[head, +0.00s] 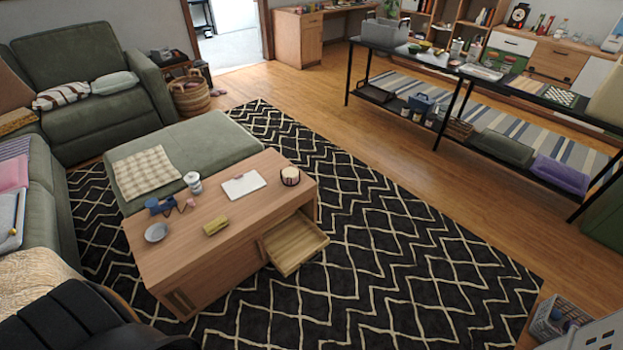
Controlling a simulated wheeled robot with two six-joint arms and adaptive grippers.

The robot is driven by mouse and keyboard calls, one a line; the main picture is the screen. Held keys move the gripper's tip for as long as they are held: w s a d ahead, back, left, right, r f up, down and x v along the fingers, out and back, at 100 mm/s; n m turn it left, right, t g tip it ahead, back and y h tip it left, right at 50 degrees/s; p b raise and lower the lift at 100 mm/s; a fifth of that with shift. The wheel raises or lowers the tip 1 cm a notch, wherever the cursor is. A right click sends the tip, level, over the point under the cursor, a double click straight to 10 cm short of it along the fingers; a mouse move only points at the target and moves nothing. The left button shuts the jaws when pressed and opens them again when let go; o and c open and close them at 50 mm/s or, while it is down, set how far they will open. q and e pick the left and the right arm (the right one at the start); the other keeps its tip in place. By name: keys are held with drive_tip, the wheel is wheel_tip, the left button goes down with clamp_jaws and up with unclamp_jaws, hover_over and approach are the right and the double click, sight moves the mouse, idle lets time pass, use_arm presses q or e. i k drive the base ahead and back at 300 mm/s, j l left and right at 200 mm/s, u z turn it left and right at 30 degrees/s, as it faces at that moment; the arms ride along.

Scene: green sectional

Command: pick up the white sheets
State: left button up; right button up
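A flat white rectangular stack that looks like the white sheets (244,184) lies on the wooden coffee table (215,237), near its far edge. A thin darker strip shows along its top edge, too small to make out. Neither of my grippers shows in the head view, so I cannot see their state or what they hold.
Near the sheets stand a white canister (193,182) and a dark-banded round jar (290,176). A yellowish box (215,226) and a grey bowl (156,233) lie nearer. An open drawer (294,245) juts right. The patterned rug (400,265) right of the table is clear.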

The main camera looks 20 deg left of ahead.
sight(243, 185)
drive_tip(key=i+z, duration=0.35)
drive_tip(key=i, duration=0.5)
drive_tip(key=i+j+z, duration=0.1)
drive_tip(key=i+z, duration=0.25)
drive_tip(key=i, duration=0.45)
drive_tip(key=i+u, duration=0.2)
drive_tip(key=i, duration=0.25)
drive_tip(key=i+u, duration=0.2)
drive_tip(key=i, duration=0.25)
drive_tip(key=i+l+u, duration=0.25)
drive_tip(key=i, duration=0.2)
drive_tip(key=i+l+u, duration=0.2)
drive_tip(key=i, duration=0.25)
drive_tip(key=i+j+u, duration=0.2)
drive_tip(key=u, duration=0.2)
drive_tip(key=i+u, duration=0.65)
drive_tip(key=u, duration=0.15)
drive_tip(key=i+u, duration=0.45)
drive_tip(key=i, duration=1.4)
drive_tip(key=j+u, duration=0.1)
drive_tip(key=u, duration=3.75)
drive_tip(key=k+l, duration=0.05)
